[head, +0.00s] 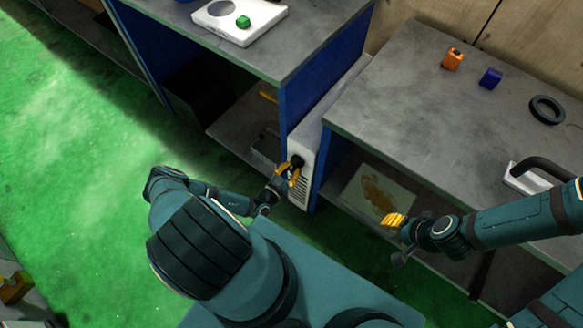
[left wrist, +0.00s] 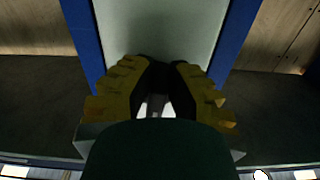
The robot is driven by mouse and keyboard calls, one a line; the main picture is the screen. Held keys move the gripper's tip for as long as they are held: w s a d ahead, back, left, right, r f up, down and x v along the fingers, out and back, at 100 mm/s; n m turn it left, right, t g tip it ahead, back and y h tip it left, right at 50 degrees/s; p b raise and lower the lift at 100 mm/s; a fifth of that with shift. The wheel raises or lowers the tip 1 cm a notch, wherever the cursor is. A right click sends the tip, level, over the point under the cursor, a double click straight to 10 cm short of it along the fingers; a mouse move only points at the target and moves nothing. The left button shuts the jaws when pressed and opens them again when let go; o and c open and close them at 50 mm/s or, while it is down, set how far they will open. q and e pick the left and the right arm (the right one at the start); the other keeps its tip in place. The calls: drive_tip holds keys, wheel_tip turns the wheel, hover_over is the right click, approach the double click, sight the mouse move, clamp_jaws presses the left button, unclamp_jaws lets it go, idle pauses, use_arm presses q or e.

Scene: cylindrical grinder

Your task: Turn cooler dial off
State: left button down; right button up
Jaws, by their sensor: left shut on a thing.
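The cooler (head: 306,137) is a narrow white unit with a vented front, standing between two blue-sided benches. Its dark dial (head: 298,160) is on the upper front face, partly hidden by my left gripper (head: 289,172). That gripper's yellow fingers are shut on the dial. In the left wrist view the left gripper (left wrist: 158,85) shows its two yellow fingers on either side of a dark shape, with the cooler's pale surface (left wrist: 160,28) beyond. The dial's setting cannot be read. My right gripper (head: 394,220) hangs apart in front of the right bench; its finger opening is unclear.
The right bench (head: 400,100) holds an orange block (head: 452,59), a blue block (head: 490,78) and a black ring (head: 547,109). A white device with a green knob (head: 243,22) sits on the left bench. Green floor (head: 80,130) is open at left.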

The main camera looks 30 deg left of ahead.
use_arm(q)
drive_tip(key=shift+d+n, duration=0.15)
drive_tip(key=shift+n, duration=0.35)
drive_tip(key=c, duration=0.9)
unclamp_jaws()
drive_tip(key=shift+c, duration=0.2)
drive_tip(key=shift+s, duration=0.5)
drive_tip(key=s, duration=1.1)
drive_tip(key=shift+a, duration=0.4)
